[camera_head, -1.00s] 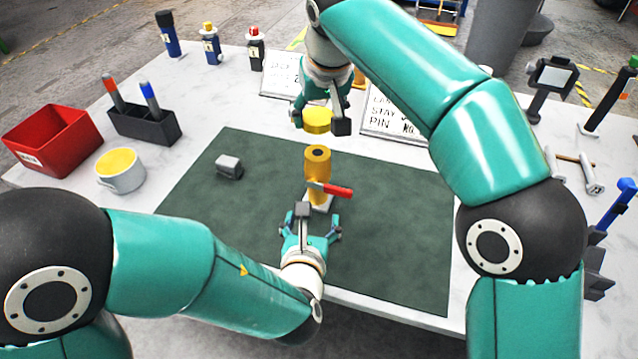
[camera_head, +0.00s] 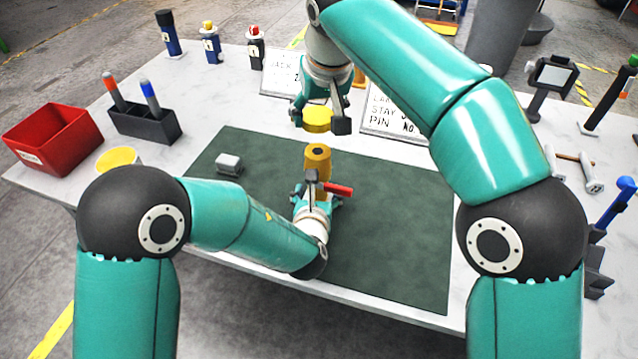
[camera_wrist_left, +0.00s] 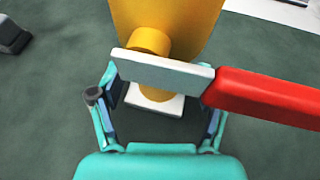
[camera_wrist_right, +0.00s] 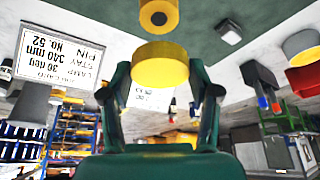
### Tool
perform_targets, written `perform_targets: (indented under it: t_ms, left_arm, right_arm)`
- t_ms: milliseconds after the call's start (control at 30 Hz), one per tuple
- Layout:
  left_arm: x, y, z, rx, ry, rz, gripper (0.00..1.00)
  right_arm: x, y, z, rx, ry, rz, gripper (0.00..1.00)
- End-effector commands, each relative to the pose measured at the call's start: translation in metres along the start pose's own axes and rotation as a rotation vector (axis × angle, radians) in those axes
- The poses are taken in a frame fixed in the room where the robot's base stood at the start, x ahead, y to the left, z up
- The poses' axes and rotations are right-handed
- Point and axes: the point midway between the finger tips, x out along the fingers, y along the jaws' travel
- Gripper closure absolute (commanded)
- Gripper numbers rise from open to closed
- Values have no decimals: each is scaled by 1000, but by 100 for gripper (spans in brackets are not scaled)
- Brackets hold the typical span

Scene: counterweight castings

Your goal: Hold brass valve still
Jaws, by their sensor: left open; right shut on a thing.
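The brass valve (camera_head: 317,158) stands upright on the green mat, with a red-handled lever (camera_head: 338,190) pointing right. In the left wrist view the valve body (camera_wrist_left: 168,20) rises on a white base (camera_wrist_left: 155,103), and the lever's grey bar and red grip (camera_wrist_left: 265,97) cross in front. My left gripper (camera_head: 316,190) is open, its fingers on either side of the valve's lower part and base; I cannot tell whether they touch. My right gripper (camera_head: 322,124) is shut on a yellow round cap (camera_wrist_right: 160,64), held above and behind the valve, apart from it.
The green mat (camera_head: 400,235) is mostly clear, with a small grey block (camera_head: 229,164) at its left. A red bin (camera_head: 52,138), a dark marker holder (camera_head: 145,124) and a yellow-topped cup (camera_head: 117,157) stand left.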

Motion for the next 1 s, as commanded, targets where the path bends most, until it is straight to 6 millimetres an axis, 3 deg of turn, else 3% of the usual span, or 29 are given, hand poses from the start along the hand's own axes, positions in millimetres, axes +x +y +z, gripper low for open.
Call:
perform_targets:
  t_ms: [200, 667, 867, 1000]
  left_arm:
    - [0, 0, 0, 0, 0, 0, 24]
    - [0, 0, 0, 0, 1, 1, 100]
    - [0, 1, 0, -1, 1, 1, 100]
    - [0, 1, 0, -1, 1, 1, 100]
  right_arm:
    - [0, 0, 0, 0, 0, 0, 52]
    - [0, -1, 0, -1, 0, 0, 52]
    - [2, -1, 1, -1, 0, 0, 52]
    - [16, 0, 8, -1, -4, 0, 52]
